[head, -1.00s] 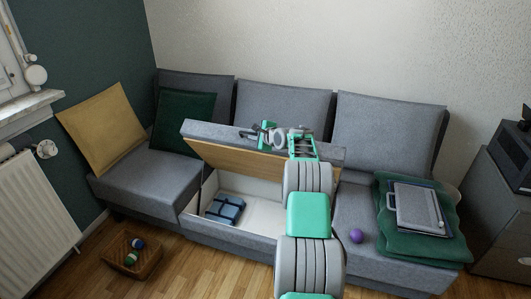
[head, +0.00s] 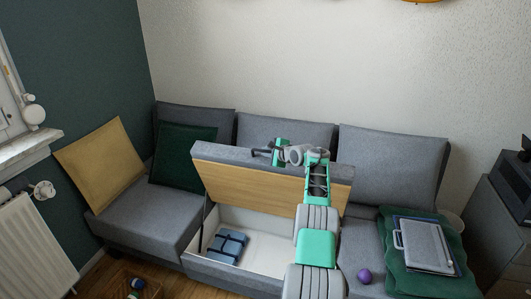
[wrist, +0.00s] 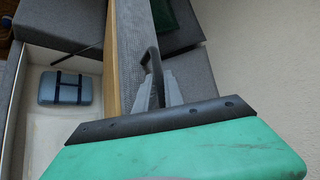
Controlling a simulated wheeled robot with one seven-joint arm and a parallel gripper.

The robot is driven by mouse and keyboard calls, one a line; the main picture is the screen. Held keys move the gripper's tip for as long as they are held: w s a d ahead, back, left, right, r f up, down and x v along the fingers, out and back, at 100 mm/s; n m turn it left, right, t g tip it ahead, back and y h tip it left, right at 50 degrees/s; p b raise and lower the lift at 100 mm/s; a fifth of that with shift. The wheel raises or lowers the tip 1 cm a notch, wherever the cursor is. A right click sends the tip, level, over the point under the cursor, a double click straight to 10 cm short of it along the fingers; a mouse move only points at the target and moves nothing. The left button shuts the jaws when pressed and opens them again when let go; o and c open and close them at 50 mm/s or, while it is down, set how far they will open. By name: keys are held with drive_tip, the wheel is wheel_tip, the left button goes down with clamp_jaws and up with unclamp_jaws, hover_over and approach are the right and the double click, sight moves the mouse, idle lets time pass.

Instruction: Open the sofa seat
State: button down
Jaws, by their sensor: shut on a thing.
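The sofa seat (head: 262,184) is the middle section of a grey sofa. It is tilted up steeply, with its tan wooden underside facing the front and its far edge against the back cushions' side. My gripper (head: 266,153) is at its top edge. In the wrist view my gripper (wrist: 158,80) is shut on a dark loop handle (wrist: 150,62) on the grey fabric. The storage box (head: 262,243) under the seat is open and white inside. A blue strapped bundle (head: 228,246) lies in it. My arm hides the seat's right part.
A green blanket with a grey case (head: 425,245) and a purple ball (head: 364,275) lie on the right seat. Yellow (head: 100,165) and green (head: 183,155) cushions lean at the left. A basket (head: 125,288) stands on the floor.

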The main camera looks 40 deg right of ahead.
drive_tip(key=shift+w+a+f, duration=0.1)
drive_tip(key=shift+a+f, duration=0.05)
drive_tip(key=shift+a, duration=0.1)
drive_tip(key=c, duration=1.5)
unclamp_jaws()
drive_tip(key=shift+o, duration=0.2)
drive_tip(key=shift+d, duration=0.25)
drive_tip(key=shift+s, duration=0.2)
drive_tip(key=v, duration=0.7)
drive_tip(key=shift+s+r+b, duration=0.3)
